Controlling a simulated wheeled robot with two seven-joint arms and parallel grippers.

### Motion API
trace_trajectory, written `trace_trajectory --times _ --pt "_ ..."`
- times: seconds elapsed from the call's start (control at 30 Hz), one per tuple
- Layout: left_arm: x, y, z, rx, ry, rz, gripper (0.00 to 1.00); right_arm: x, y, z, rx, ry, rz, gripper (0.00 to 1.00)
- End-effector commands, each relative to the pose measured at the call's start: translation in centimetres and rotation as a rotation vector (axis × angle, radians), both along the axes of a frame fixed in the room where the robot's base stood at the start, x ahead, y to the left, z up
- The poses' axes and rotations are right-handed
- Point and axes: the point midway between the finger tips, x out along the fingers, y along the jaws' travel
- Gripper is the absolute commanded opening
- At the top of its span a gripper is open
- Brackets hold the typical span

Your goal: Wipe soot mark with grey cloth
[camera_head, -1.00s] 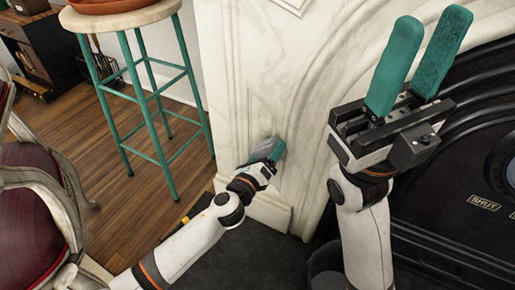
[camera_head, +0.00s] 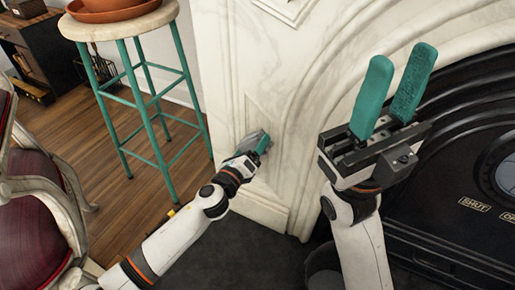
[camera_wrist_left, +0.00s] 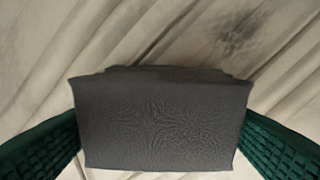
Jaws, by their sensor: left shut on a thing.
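The grey cloth (camera_wrist_left: 160,120) is folded into a thick pad and sits between the two green fingers of my left gripper in the left wrist view. In the head view my left gripper (camera_head: 258,143) is shut on the cloth (camera_head: 247,141), low against the white marble fireplace surround (camera_head: 225,70). The cloth is at or very near the marble; I cannot tell whether it touches. My right gripper (camera_head: 402,62) is raised, open and empty, in front of the arch.
A teal-legged stool (camera_head: 120,27) holding a terracotta dish (camera_head: 110,12) stands left of the surround. A red upholstered chair (camera_head: 35,200) is at the left edge. The black fireplace insert (camera_head: 440,190) is at right. Dark hearth floor (camera_head: 265,262) lies below.

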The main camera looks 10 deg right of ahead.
Motion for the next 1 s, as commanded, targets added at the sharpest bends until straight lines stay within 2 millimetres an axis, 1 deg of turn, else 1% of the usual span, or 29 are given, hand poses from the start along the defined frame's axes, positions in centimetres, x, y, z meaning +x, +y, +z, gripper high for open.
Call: trace_trajectory --times 0.17,0.5,0.6,0.87,1.0 --pt "0.3 0.5 0.0 0.000 0.001 0.002 0.59 0.0 -0.1 -0.1 0.001 0.004 0.001 0.36" --pt "1.7 2.9 -0.1 0.001 0.001 0.001 0.59 0.1 -0.2 -0.2 0.002 0.009 -0.003 0.36" --pt "2.0 3.3 -0.1 0.001 0.001 0.000 0.59 0.1 -0.2 -0.2 0.001 0.008 -0.004 0.36" --pt "1.9 3.3 -0.1 0.000 0.002 -0.001 0.59 0.1 -0.2 -0.2 0.001 0.008 -0.004 0.36" --pt "1.2 3.8 -0.1 0.000 0.003 -0.001 0.59 0.1 -0.2 0.1 0.002 0.005 -0.003 0.36"
